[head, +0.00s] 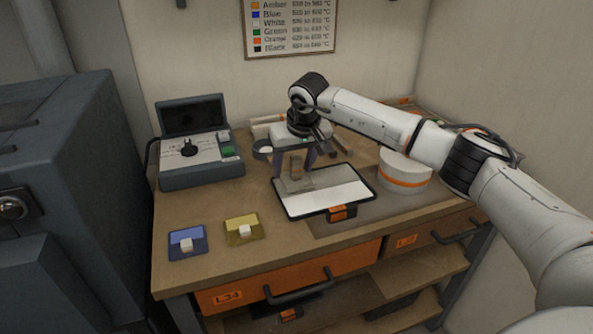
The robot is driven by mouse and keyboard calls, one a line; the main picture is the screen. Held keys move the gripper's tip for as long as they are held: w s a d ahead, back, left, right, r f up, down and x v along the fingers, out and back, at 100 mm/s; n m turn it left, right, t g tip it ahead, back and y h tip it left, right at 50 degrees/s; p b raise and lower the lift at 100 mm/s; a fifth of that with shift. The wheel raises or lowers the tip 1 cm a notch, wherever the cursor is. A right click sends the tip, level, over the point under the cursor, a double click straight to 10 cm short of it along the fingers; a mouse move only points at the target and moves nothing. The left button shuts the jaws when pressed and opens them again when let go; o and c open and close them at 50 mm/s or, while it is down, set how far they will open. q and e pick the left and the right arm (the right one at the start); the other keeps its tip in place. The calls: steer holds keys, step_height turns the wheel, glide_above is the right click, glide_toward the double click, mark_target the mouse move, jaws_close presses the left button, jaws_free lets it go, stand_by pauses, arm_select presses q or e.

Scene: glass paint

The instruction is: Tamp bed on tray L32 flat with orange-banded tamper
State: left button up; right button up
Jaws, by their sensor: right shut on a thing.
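A tray (322,207) with a dark rim and an orange tag (343,212) on its front edge lies on the bench, holding a pale bed (340,192). The tag's text is too small to read. My right gripper (295,168) points down over the tray's back left part, shut on a small brownish block-like tool (296,162), which I take for the tamper. A flat greyish part shows below it at the bed; whether it touches the bed I cannot tell. No orange band is clear on it. My left gripper is not in view.
A control box (200,160) with a raised dark lid stands at back left. A blue tile (187,243) and a yellow tile (244,228) with pale knobs lie at front left. A white round container (404,172) with an orange band stands right of the tray.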

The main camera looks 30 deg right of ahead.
steer(key=shift+f, duration=0.1)
stand_by(0.3)
steer(key=shift+f+b, duration=0.4)
steer(key=shift+f, duration=0.25)
steer(key=shift+f, duration=0.25)
stand_by(0.9)
steer(key=shift+r+p, duration=0.9)
steer(key=shift+r, duration=0.2)
steer(key=shift+d, duration=0.1)
